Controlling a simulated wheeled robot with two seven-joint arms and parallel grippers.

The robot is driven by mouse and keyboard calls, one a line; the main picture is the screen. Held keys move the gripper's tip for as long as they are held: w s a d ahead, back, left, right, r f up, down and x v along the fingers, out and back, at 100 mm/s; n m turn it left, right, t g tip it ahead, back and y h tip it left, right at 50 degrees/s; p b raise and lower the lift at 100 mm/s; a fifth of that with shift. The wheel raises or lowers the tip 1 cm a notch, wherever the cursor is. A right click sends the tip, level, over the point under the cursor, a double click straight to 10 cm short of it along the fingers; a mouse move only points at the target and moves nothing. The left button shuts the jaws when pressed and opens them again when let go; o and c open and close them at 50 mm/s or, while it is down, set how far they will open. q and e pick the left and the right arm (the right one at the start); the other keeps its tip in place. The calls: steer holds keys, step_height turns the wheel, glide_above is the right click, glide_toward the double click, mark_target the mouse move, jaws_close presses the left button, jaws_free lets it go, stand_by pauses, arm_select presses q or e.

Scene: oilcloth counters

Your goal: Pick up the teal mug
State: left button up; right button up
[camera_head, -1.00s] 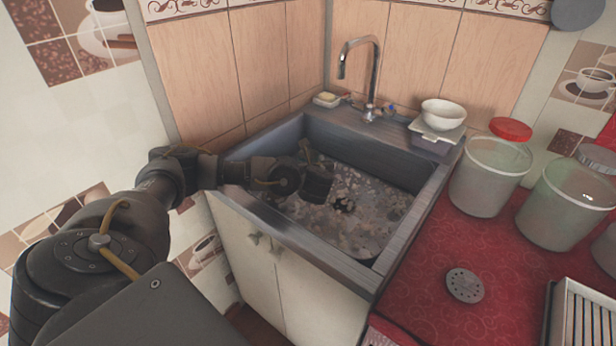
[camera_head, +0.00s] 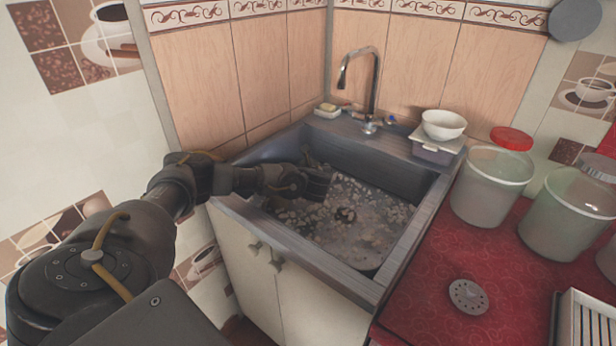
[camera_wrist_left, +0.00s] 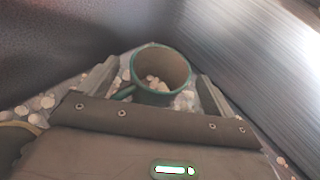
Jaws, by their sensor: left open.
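The teal mug (camera_wrist_left: 170,64) shows in the left wrist view, with its open mouth toward the camera and its handle at the lower left. Pebble-like pattern shows around and within its rim. My left gripper (camera_wrist_left: 157,76) is open, with one finger on each side of the mug; I cannot tell whether they touch it. In the head view my left gripper (camera_head: 316,184) is inside the sink (camera_head: 240,216), and the mug cannot be made out there. My right gripper is not in view.
The sink walls rise close around the left gripper. A faucet (camera_head: 374,85) stands at the back. A white bowl (camera_head: 443,124) sits on a container at the sink's right corner. Clear jars (camera_head: 488,185) and a round strainer (camera_head: 468,296) are on the red counter (camera_head: 425,300).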

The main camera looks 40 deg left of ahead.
arm_select(q)
steer(key=shift+x, duration=1.1)
steer(key=c, duration=1.3)
steer(key=shift+r, duration=0.1)
